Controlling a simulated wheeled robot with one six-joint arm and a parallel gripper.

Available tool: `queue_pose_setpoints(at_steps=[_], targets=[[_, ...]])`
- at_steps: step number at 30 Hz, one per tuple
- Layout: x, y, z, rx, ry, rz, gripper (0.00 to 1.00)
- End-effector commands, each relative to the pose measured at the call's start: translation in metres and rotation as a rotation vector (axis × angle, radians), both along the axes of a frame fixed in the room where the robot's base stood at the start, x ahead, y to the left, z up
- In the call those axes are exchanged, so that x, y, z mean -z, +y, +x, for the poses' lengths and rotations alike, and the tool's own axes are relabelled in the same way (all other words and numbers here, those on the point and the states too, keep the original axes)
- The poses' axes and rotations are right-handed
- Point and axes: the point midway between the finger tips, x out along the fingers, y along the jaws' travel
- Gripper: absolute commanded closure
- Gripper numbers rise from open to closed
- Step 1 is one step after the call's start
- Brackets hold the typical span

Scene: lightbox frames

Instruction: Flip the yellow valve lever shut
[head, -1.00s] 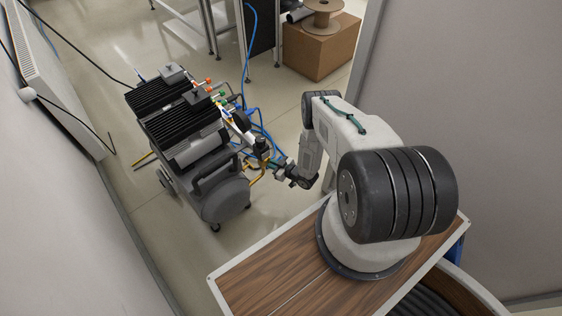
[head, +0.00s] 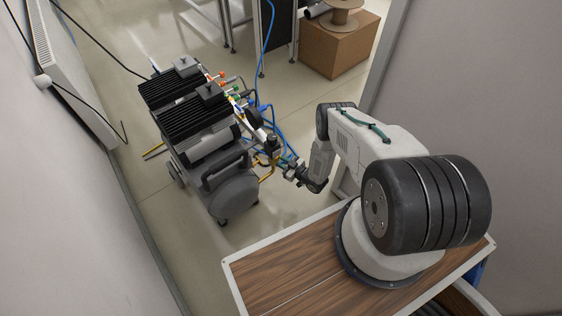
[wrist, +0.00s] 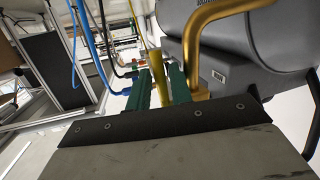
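The yellow valve lever is most likely the narrow yellow piece (wrist: 156,68) in the middle of the wrist view, seen between my two green fingers. My gripper (wrist: 159,88) has its fingers apart, with the yellow piece filling much of the gap. I cannot tell whether they touch it. In the head view my gripper (head: 287,170) is low beside the right side of the grey compressor (head: 233,193), near its pipes and hoses. The lever cannot be made out there. A thick brass pipe (wrist: 197,48) bends close to the right finger.
Blue hoses (head: 265,75) and coloured fittings (head: 232,98) run along the compressor's right side. A cardboard box (head: 338,47) with a spool stands at the back. A grey wall (head: 470,90) is on the right. Some floor (head: 285,105) behind my arm is clear.

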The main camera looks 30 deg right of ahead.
Motion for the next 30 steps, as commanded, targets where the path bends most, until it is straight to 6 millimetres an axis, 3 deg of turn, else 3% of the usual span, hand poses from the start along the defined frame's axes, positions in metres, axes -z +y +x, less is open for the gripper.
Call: queue_pose_setpoints(at_steps=[15, 26, 30], targets=[[-0.009, -0.032, -0.065, 0.004, 0.001, 0.001, 0.78], [-0.01, -0.034, -0.069, 0.003, 0.0, 0.0, 0.78], [-0.019, -0.04, -0.055, 0.004, 0.01, -0.02, 0.78]])
